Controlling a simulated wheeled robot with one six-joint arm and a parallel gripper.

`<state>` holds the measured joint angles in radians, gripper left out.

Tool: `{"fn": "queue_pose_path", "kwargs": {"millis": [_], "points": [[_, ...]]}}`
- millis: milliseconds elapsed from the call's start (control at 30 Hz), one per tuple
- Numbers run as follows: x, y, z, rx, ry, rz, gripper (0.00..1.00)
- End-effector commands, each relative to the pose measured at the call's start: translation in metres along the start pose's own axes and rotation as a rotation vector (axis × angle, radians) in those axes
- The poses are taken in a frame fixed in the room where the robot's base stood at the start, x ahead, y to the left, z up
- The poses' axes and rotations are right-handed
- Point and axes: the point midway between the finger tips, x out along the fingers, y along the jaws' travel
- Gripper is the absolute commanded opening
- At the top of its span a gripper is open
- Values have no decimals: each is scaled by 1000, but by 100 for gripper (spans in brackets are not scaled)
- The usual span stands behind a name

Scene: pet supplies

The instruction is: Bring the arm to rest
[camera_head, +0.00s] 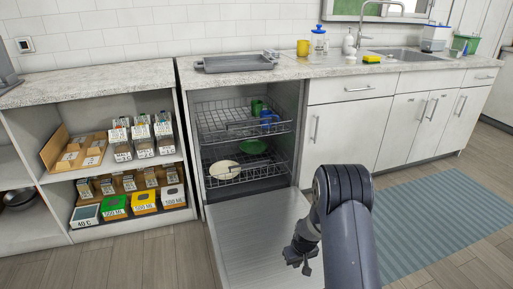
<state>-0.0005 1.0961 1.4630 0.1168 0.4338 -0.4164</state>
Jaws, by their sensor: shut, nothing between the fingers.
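My dark grey arm (347,215) rises from the bottom of the picture, right of centre, and bends over at its top joint. My gripper (302,266) hangs to the left of the arm, pointing down over the open dishwasher door (255,235). The gripper is small in view; it is shut and holds nothing. The dishwasher stands open in front of me, with an upper rack (215,130) and a lower rack (265,182).
The upper rack holds a green cup (257,107) and a blue mug (268,117). The lower rack holds a cream plate (224,170) and a green bowl (253,147). Shelves with boxes (144,200) stand left. A blue striped rug (435,215) lies right. The counter carries a grey tray (235,64).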

Motion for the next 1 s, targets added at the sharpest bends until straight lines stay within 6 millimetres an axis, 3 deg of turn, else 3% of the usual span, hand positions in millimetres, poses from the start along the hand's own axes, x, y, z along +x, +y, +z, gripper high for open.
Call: {"fn": "queue_pose_path", "kwargs": {"millis": [33,200,500,700,1000], "points": [[-14,0,-4,0,4,1,0],[-48,0,-5,1,3,1,0],[-94,0,-5,1,2,1,0],[-104,0,-4,0,0,0,0],[-104,0,-4,0,0,0,0]]}}
